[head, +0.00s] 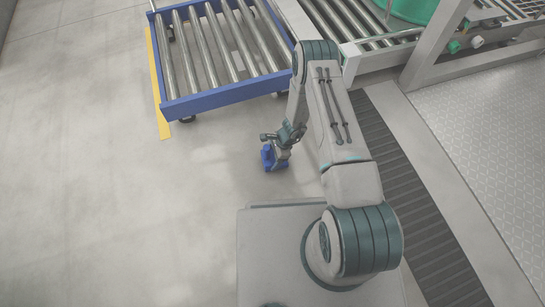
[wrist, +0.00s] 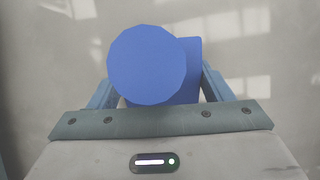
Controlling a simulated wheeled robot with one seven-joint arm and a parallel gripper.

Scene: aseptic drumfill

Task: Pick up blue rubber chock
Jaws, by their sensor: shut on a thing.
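The blue rubber chock (head: 269,158) is near the floor beside my base in the head view. In the wrist view the blue chock (wrist: 150,65) shows a round end in front with a flat, squarer part behind it, between the two fingers. My gripper (head: 277,150) is shut on the chock from above; in the wrist view my gripper (wrist: 158,92) has a finger on each side of it. The finger contact points are partly hidden by the chock. I cannot tell whether the chock touches the floor.
A blue-framed roller cart (head: 226,95) stands ahead, with a yellow floor line (head: 158,85) along its left. A conveyor frame (head: 375,48) with a green drum (head: 412,8) is at upper right. A dark floor grating (head: 412,190) runs along the right. The floor to the left is clear.

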